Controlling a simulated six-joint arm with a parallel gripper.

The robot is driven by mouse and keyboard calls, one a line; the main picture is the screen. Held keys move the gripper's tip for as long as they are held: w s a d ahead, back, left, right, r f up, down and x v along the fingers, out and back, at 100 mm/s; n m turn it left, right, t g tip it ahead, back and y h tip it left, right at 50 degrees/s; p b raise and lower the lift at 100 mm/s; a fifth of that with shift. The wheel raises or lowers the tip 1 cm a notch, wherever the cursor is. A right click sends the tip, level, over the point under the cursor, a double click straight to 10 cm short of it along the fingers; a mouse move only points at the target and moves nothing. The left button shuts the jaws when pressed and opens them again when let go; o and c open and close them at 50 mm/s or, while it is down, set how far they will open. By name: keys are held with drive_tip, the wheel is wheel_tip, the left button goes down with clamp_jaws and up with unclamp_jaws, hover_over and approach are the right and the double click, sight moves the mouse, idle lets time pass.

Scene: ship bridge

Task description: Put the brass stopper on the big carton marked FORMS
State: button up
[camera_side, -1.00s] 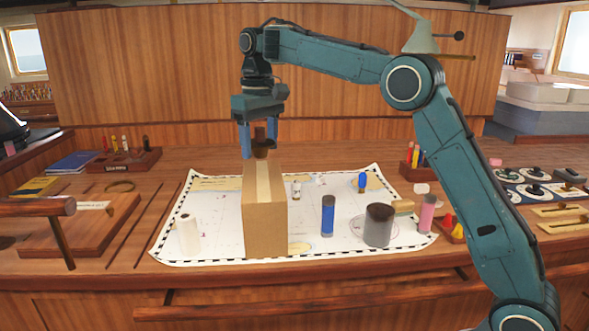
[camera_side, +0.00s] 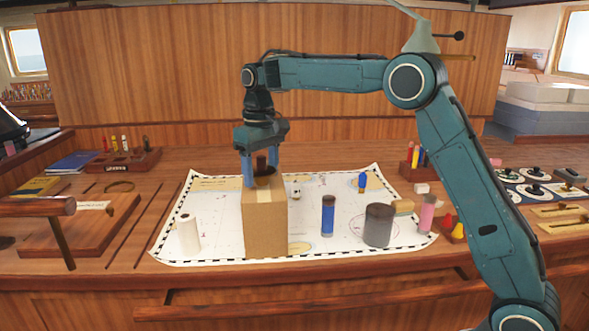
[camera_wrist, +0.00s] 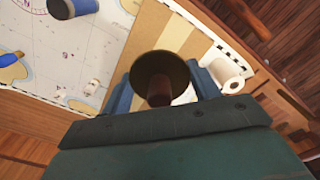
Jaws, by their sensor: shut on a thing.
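The brass stopper (camera_side: 263,180) is dark brown, with a round flange and a narrow knob. My gripper (camera_side: 262,182) is shut on it, with one blue finger on each side. The stopper is upright over the top of the tall brown carton (camera_side: 265,229), very close to it; I cannot tell whether they touch. In the wrist view the stopper (camera_wrist: 160,72) shows as a dark disc between the fingers, hiding part of the carton's taped top (camera_wrist: 190,42). No FORMS lettering is readable on the faces I see.
The carton stands on a chart (camera_side: 220,250). A white roll (camera_side: 188,234) stands to its left. A blue cylinder (camera_side: 328,217), a dark grey cylinder (camera_side: 378,226) and a pink cylinder (camera_side: 427,214) stand to its right. A wooden rail (camera_side: 35,207) is at the far left.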

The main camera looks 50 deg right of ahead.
sight(261, 156)
drive_tip(key=shift+f, duration=0.6)
drive_tip(key=shift+f, duration=0.15)
drive_tip(key=o, duration=1)
drive_tip(key=shift+r, duration=6.15)
